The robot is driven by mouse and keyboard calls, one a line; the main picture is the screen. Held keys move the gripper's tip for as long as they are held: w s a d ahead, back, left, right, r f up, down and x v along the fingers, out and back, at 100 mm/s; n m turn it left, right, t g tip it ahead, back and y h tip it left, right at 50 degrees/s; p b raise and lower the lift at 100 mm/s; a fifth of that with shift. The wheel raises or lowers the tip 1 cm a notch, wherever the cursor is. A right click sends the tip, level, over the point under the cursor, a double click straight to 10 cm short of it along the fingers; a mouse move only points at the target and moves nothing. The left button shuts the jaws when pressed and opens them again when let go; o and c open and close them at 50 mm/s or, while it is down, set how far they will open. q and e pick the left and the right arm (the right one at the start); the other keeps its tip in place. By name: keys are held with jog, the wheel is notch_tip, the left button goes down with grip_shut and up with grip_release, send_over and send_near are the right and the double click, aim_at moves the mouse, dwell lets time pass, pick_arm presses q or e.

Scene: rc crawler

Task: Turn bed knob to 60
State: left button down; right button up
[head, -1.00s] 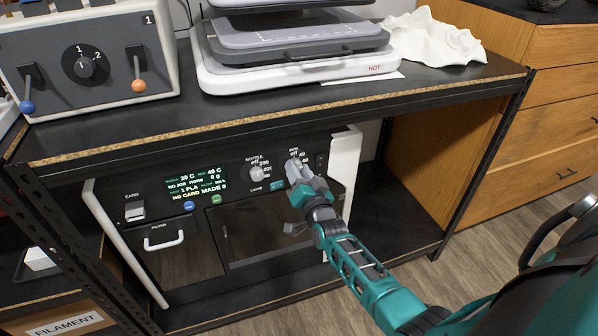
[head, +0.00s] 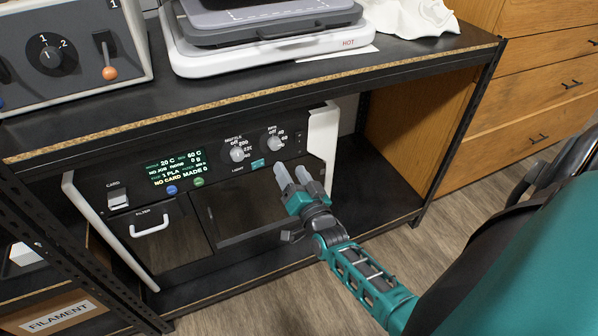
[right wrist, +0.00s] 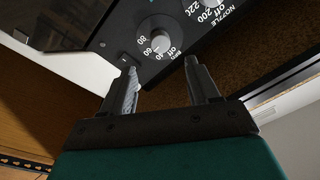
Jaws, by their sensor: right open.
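The bed knob (head: 274,143) is the right-hand grey knob on the dark printer panel under the shelf. It also shows in the right wrist view (right wrist: 159,42), beyond the fingertips, with marks off, 40, 60 and 80 around it. Its exact pointer angle is hard to read. The display (head: 178,168) reads 20 C on the left and 60 C for the bed. My right gripper (head: 291,174) is open and empty, below and in front of the bed knob, apart from it. It also shows in the right wrist view (right wrist: 160,68). My left gripper is out of view.
The nozzle knob (head: 237,154) sits just left of the bed knob. The light switch (head: 258,163) is below them. The shelf edge (head: 250,88) overhangs the panel. A control box (head: 75,60) and a hot press (head: 265,52) stand on the shelf.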

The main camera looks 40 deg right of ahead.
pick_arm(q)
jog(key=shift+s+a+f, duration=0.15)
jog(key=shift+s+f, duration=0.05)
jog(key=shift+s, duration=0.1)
pick_arm(e)
jog(key=v, duration=0.4)
jog(key=shift+s, duration=0.1)
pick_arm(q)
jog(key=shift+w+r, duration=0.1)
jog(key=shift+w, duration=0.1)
